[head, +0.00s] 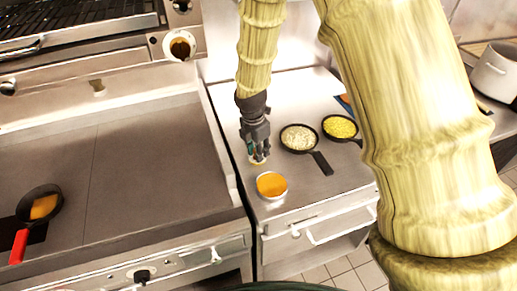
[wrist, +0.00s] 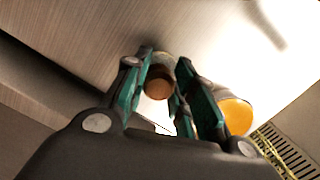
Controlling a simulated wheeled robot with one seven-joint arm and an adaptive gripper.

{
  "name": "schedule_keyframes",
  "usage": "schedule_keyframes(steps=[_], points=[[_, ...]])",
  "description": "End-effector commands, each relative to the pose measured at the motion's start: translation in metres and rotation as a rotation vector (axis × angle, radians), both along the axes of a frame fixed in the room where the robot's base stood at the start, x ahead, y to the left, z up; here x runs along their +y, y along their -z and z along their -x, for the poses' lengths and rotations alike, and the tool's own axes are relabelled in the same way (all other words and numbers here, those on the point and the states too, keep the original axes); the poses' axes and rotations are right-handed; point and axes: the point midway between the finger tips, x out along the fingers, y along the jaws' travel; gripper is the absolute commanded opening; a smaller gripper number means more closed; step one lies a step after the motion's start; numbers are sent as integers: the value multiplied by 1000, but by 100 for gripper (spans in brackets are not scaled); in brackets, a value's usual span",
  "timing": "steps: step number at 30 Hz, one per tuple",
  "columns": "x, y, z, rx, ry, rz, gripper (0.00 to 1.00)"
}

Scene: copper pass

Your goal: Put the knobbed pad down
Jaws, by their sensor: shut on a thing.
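My gripper (head: 257,152) points down over the steel counter (head: 229,101), in the gap behind the round tin with orange contents (head: 271,186). In the wrist view my gripper (wrist: 160,88) has its green-lined fingers on both sides of a brown knob. The knob belongs to the knobbed pad (wrist: 159,82), whose pale round part shows behind it. In the head view only a small pale bit of the pad (head: 258,161) shows below the fingertips. I cannot tell whether the pad touches the counter. The orange tin (wrist: 236,116) is right of the fingers in the wrist view.
Two small black pans, one with pale grains (head: 298,138) and one with yellow bits (head: 340,127), stand right of my gripper. A flat griddle (head: 150,160) lies to the left, with a red-handled pan (head: 38,206) on it. A pale pot (head: 496,73) stands far right.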

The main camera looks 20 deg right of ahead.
Motion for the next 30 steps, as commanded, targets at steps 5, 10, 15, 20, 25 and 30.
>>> schedule_keyframes(steps=[5, 10, 15, 20, 25, 30], points=[[0, 3, 0, 1, 0, 0, 7], [0, 2, 0, 0, 0, 0, 47], [0, 2, 0, 1, 0, 0, 47], [0, 0, 0, 0, 0, 0, 47], [1, -9, 0, -1, 0, 0, 47], [4, -29, 1, -3, -1, -1, 47]])
